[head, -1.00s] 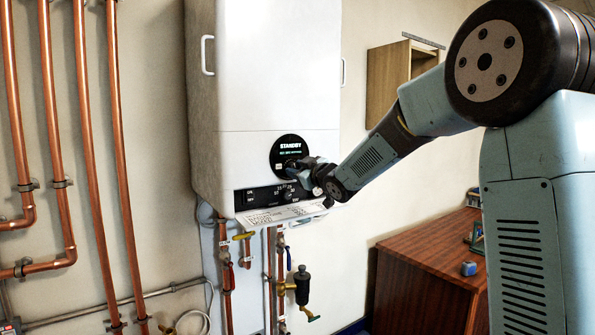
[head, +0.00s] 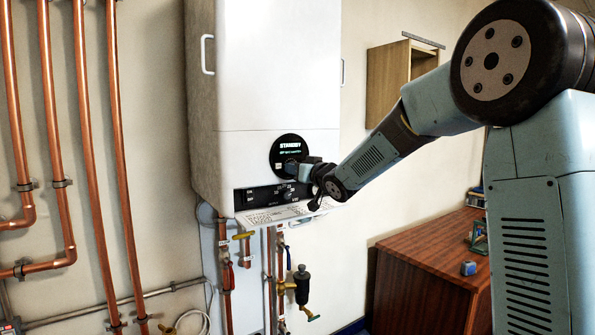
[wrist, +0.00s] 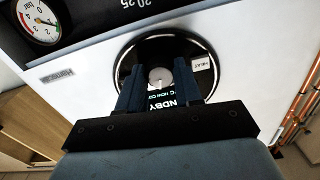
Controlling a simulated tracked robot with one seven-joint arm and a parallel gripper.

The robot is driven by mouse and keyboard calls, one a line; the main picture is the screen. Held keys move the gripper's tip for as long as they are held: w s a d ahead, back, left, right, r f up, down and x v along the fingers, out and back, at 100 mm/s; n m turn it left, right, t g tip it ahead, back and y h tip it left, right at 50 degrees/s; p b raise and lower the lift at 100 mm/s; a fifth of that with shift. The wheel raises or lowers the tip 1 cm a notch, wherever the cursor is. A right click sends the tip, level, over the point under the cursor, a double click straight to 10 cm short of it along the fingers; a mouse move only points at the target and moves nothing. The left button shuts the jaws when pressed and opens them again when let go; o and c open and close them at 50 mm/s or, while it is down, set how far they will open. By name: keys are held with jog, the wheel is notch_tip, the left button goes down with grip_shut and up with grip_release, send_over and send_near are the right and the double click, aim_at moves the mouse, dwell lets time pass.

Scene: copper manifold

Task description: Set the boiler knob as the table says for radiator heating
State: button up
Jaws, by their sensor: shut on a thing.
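The boiler (head: 262,90) hangs on the wall. A round black dial with a display (head: 290,144) reading STANDBY is on its front. My gripper (head: 298,170) is at the lower part of this dial, and in the wrist view (wrist: 159,70) its fingers stand either side of a small silver knob centre (wrist: 160,78). It is shut on the knob; the fingers hide its sides and part of the display text. A HEAT label (wrist: 202,63) is beside the display. A white sheet with printed lines (head: 278,214) lies on the flap below; its text is too small to read.
A control panel (head: 262,195) with a smaller dial lies just under my gripper. A pressure gauge (wrist: 38,20) shows in the wrist view. Copper pipes (head: 90,150) run at left; valves (head: 300,285) hang below the boiler. A wooden cabinet (head: 430,270) stands at right.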

jog(key=shift+d+m, duration=0.15)
jog(key=shift+m, duration=3.55)
jog(key=o, duration=0.8)
jog(key=shift+c, duration=0.2)
jog(key=v, duration=1.3)
jog(key=shift+s+d, duration=0.25)
jog(key=shift+s, duration=0.05)
jog(key=shift+f, duration=0.1)
